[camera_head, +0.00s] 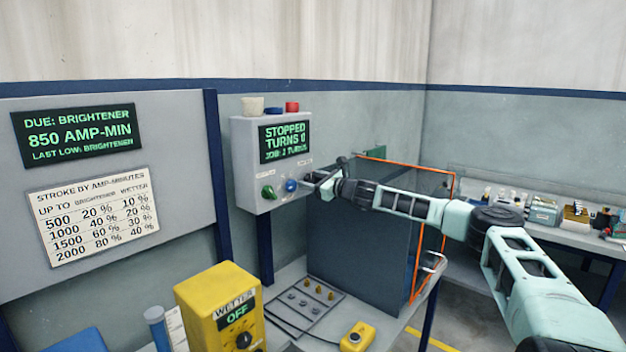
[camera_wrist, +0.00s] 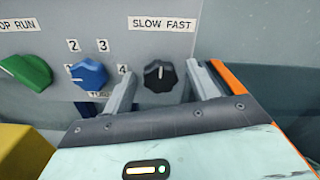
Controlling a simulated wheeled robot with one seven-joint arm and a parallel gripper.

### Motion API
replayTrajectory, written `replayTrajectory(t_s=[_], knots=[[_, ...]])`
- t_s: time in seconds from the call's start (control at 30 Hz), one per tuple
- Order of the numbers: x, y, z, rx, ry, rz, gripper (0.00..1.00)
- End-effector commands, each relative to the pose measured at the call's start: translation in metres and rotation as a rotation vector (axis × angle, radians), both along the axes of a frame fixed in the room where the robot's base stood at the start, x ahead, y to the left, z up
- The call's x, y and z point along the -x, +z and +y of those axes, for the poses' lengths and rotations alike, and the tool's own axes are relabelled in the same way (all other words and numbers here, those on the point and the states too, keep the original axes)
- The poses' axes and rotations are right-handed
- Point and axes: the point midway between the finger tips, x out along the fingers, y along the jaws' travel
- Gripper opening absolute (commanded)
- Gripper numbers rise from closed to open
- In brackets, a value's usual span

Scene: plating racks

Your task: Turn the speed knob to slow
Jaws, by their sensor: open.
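The black speed knob (camera_wrist: 158,78) sits on the grey control box (camera_head: 248,160) under a label reading SLOW FAST (camera_wrist: 162,23). A small white mark shows on its upper face, pointing roughly upward. In the wrist view my gripper (camera_wrist: 160,69) is open, with one finger on each side of the knob and a visible gap on both sides. In the head view my gripper (camera_head: 318,182) is at the right part of the box front and hides the knob. How deep the fingers reach around the knob I cannot tell.
A blue knob (camera_wrist: 89,75) with numbers and a green knob (camera_wrist: 26,72) are left of the speed knob. The box screen (camera_head: 286,141) reads STOPPED, TURNS 0. An orange-edged panel (camera_head: 412,262) stands close on the right. A yellow box (camera_head: 205,300) is below left.

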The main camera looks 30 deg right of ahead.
Motion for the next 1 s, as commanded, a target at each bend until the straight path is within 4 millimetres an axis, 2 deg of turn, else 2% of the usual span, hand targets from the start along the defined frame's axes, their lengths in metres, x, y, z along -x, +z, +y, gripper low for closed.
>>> replayTrajectory(t_s=[0.13, 0.3, 0.67, 1.0], knots=[[0.0001, -0.0002, 0.0001, 0.0, 0.0, 0.0, 0.58], [0.0002, -0.0001, 0.0001, 0.0, 0.0, 0.0, 0.14], [0.0004, -0.0034, 0.0003, 0.037, 0.001, -0.014, 0.14], [0.0008, -0.0092, 0.0009, 0.25, 0.001, -0.093, 0.14]])
